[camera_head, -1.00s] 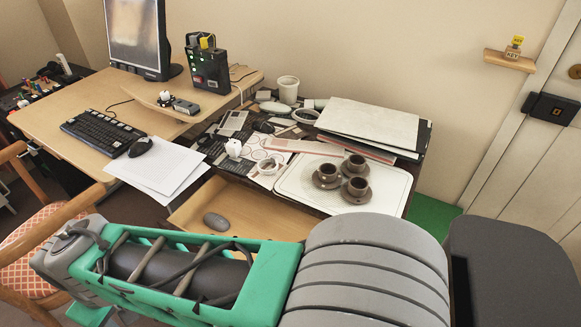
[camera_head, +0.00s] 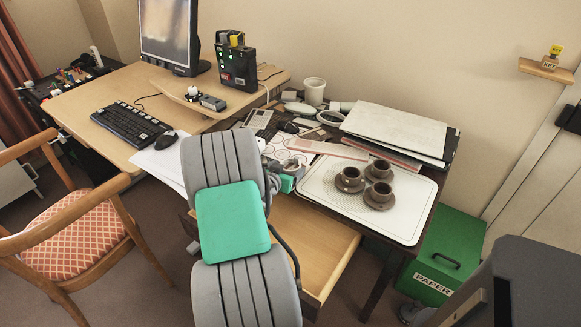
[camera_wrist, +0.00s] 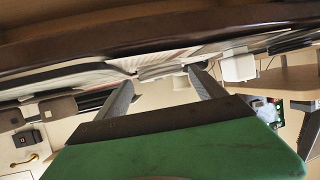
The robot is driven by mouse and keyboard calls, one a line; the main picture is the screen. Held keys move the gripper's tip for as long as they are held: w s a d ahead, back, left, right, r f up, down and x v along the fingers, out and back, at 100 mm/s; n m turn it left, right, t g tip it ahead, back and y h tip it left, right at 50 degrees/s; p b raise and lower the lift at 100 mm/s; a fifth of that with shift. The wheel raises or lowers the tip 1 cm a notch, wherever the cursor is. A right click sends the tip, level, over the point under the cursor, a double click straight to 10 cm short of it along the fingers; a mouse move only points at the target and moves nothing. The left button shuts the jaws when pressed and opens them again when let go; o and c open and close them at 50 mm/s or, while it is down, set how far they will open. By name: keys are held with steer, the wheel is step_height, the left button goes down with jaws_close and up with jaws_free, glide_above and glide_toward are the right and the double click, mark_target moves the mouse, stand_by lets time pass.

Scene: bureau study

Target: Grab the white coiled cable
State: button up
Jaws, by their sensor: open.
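My gripper (camera_wrist: 161,78) is open in the wrist view, its two grey fingers apart with nothing clearly held between them. Pale, thin, flat items lie just past the fingertips, too edge-on to name.
A white tray (camera_head: 325,207) with brown cups (camera_head: 380,194) stands right of the clutter. An open wooden drawer (camera_head: 320,240) juts out below. A chair (camera_head: 75,215) stands left, and a green paper bin (camera_head: 440,262) right.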

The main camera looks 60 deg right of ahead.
mark_target(291, 166)
steer(key=x, duration=0.2)
steer(key=shift+w+d+f, duration=0.1)
steer(key=shift+d, duration=0.2)
steer(key=shift+c, duration=0.3)
steer(key=c, duration=1.1)
